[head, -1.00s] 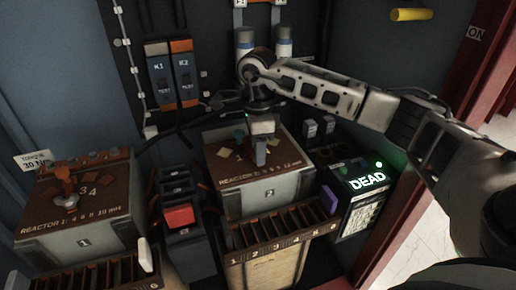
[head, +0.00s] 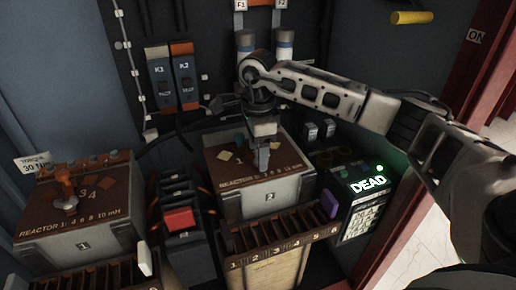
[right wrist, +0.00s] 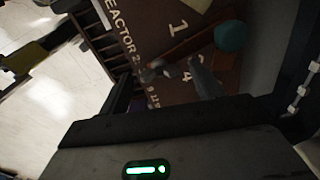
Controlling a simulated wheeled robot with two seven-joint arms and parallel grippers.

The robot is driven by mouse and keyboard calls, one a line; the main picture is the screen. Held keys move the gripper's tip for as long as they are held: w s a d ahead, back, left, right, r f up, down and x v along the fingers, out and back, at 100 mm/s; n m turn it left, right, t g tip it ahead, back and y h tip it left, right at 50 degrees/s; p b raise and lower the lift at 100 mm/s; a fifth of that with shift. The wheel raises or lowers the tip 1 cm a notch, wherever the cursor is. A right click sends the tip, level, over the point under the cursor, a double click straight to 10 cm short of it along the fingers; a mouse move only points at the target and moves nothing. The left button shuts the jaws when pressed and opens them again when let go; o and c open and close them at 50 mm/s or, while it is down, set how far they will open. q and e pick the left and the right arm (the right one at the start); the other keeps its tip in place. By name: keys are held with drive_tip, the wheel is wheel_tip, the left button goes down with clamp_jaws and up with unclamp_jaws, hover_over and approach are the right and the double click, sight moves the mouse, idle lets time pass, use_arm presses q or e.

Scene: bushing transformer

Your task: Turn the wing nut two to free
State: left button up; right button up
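The Reactor 2 box (head: 270,204) stands in the middle of the head view, with a brown top marked with numbers. My right gripper (head: 262,158) points down over this top and hides the middle of it. In the right wrist view the two fingers of the right gripper (right wrist: 160,88) are apart. A small dark grey piece, seemingly the wing nut (right wrist: 157,70), shows between and just beyond them; contact cannot be told. A teal piece (right wrist: 230,36) lies beside it on the top. My left gripper is not in view.
The Reactor 1 box (head: 85,246) with an orange-brown clamp stands at left. A red-topped switch unit (head: 180,219) is between the boxes. A slotted wooden rack (head: 285,235) fronts Reactor 2. A box with a lit DEAD sign (head: 368,184) stands at right, near my arm.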

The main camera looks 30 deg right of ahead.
wheel_tip(320, 180, up, 16)
drive_tip(key=shift+p, duration=0.3)
idle(0.7)
